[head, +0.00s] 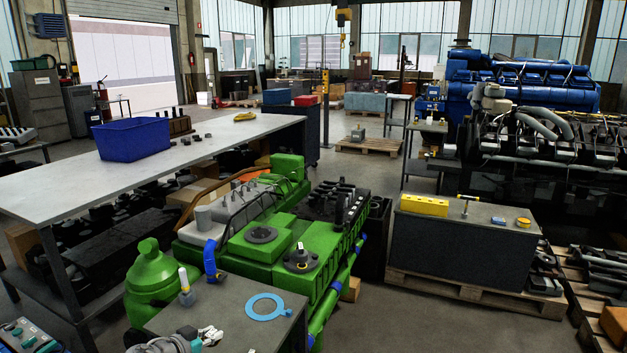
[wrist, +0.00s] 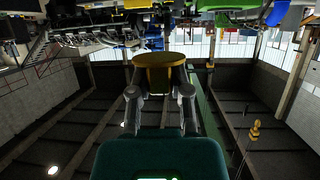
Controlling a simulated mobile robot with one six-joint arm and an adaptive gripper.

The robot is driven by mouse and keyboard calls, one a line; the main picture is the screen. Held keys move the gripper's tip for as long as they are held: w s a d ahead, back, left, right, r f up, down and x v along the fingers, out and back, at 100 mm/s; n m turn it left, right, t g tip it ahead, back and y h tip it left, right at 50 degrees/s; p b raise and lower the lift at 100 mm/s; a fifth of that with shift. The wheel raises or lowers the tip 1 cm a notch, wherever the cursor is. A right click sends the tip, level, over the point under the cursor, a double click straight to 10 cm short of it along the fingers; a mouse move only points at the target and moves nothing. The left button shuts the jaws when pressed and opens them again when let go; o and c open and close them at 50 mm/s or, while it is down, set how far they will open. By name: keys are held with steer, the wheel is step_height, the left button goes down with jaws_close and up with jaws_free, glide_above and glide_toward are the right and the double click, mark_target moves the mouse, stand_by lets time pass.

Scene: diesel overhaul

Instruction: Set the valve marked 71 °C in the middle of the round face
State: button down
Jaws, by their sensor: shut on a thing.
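In the wrist view my gripper (wrist: 160,92) has its two grey fingers closed on a round brass-coloured valve (wrist: 160,60). The valve is held between the fingertips, its broad rim beyond them. No marking can be read on it. The farther round face (head: 260,235) lies flat on the green top. Which face the task means, I cannot tell. The held valve cannot be made out in the head view.
A grey table (head: 228,304) in front bears a light blue ring (head: 265,307) and a white bottle (head: 184,282). A long workbench (head: 60,192) with a blue bin (head: 131,138) stands left. A dark cabinet (head: 440,250) on a pallet stands right.

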mark_target(211, 332)
step_height(211, 332, up, 10)
steer(key=p, duration=0.8)
steer(key=shift+f+p, duration=0.2)
steer(key=shift+p, duration=0.1)
steer(key=shift+f, duration=0.1)
step_height(211, 332, down, 16)
steer(key=b, duration=1.6)
steer(key=shift+r, duration=0.2)
steer(key=w+f+b, duration=0.3)
steer(key=w, duration=0.1)
steer(key=w+a+f+b, duration=0.1)
steer(key=w+f+b, duration=0.2)
steer(key=w, duration=0.1)
steer(key=w+f+b, duration=0.3)
steer(key=w, duration=0.2)
steer(key=shift+a, duration=0.4)
steer(key=shift+f, duration=0.1)
